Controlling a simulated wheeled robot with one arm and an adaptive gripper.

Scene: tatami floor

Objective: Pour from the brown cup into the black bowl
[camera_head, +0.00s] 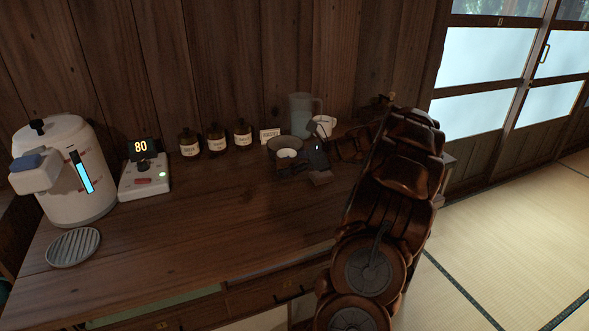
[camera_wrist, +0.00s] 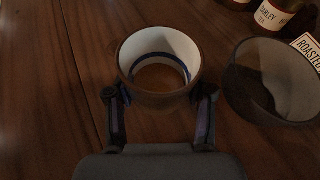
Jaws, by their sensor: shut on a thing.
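The brown cup (camera_wrist: 160,98) has a white inside with a blue band and a brownish bottom or liquid. It looks upright between the two fingers of my gripper (camera_wrist: 160,112), which is shut on it. In the head view the cup shows as a small pale opening (camera_head: 287,154), with my gripper (camera_head: 303,157) at its right. The black bowl (camera_wrist: 285,113) is right of the cup in the wrist view, close but apart. In the head view the bowl (camera_head: 283,142) stands just behind the cup, on the wall side. I cannot tell whether the cup touches the counter.
Several labelled brown jars (camera_head: 216,139) and a small sign (camera_head: 270,135) stand along the wall. A clear pitcher (camera_head: 301,108) and a white cup (camera_head: 322,124) are behind the bowl. A white dispenser (camera_head: 65,175) and a scale (camera_head: 144,180) are left. The counter's middle is clear.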

